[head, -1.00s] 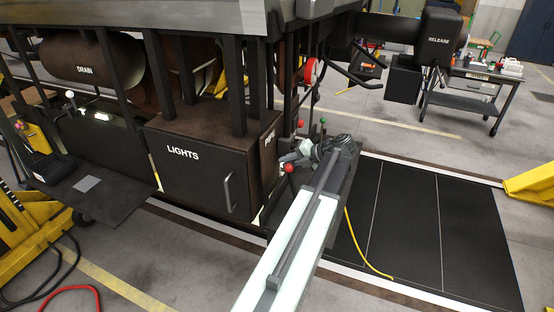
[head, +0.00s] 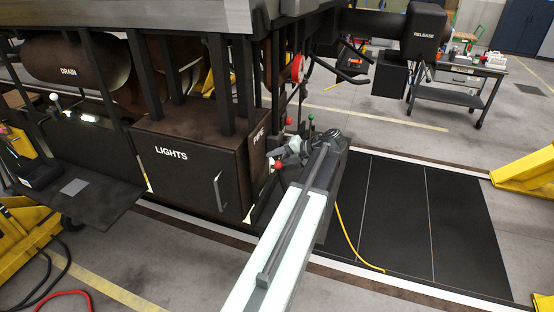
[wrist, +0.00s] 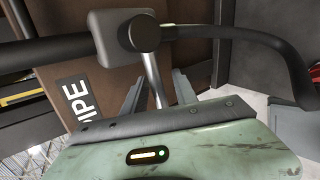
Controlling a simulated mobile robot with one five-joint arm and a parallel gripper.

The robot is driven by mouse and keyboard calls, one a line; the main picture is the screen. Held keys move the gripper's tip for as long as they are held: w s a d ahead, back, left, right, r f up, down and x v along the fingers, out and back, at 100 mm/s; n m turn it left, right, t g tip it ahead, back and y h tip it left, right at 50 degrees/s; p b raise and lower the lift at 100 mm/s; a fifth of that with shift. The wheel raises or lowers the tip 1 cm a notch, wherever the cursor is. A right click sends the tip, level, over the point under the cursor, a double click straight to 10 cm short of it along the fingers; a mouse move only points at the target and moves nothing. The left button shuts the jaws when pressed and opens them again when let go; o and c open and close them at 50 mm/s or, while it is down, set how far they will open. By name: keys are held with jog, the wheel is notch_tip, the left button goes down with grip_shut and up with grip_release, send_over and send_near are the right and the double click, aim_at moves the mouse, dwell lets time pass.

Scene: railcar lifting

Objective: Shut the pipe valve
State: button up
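The pipe valve is beside the box end marked PIPE (head: 259,136). Its red knob (head: 277,165) shows just left of my gripper in the head view. My gripper (wrist: 159,85) is open, with one finger on each side of the lever and gaps visible. The lever's lower end is hidden behind the gripper body. In the head view my gripper (head: 280,156) is small and its fingers are hard to make out.
The LIGHTS box (head: 190,165) stands left of my arm. A black curved hose (wrist: 250,38) arcs across the wrist view's right side. Other knobs, including a green one (head: 311,117), stand above and behind my gripper. Dark floor panels (head: 400,215) lie clear at right.

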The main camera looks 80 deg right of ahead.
aim_at(284, 155)
jog(key=p+v, duration=0.3)
jog(key=v, duration=0.3)
jog(key=shift+w+d+r, duration=0.1)
jog(key=s+a, duration=0.3)
jog(key=s, duration=0.7)
jog(key=shift+s+a+f+b, duration=0.35)
jog(key=shift+f, duration=0.1)
jog(key=shift+c, duration=0.3)
